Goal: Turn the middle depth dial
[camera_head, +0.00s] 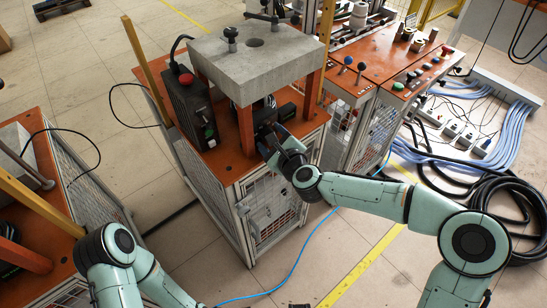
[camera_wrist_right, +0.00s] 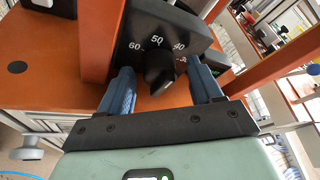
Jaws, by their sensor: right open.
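The depth dial is a black knob (camera_wrist_right: 158,70) on a black panel (camera_wrist_right: 185,32) with white numbers; 60, 50, 40 and 30 are readable. In the right wrist view my right gripper (camera_wrist_right: 160,84) is open, with one blue finger on each side of the knob. I cannot tell whether either finger touches it. In the head view my right gripper (camera_head: 270,146) reaches under the grey block of the heater station, in front of the black dial box (camera_head: 264,114). The knob is hidden there. My left arm shows at the lower left, but its gripper is out of view.
A thick grey block (camera_head: 258,58) on orange posts (camera_head: 246,130) stands over the dial area, leaving little room. A black control box (camera_head: 190,108) with a red button stands at the left. Cables lie on the floor at the right.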

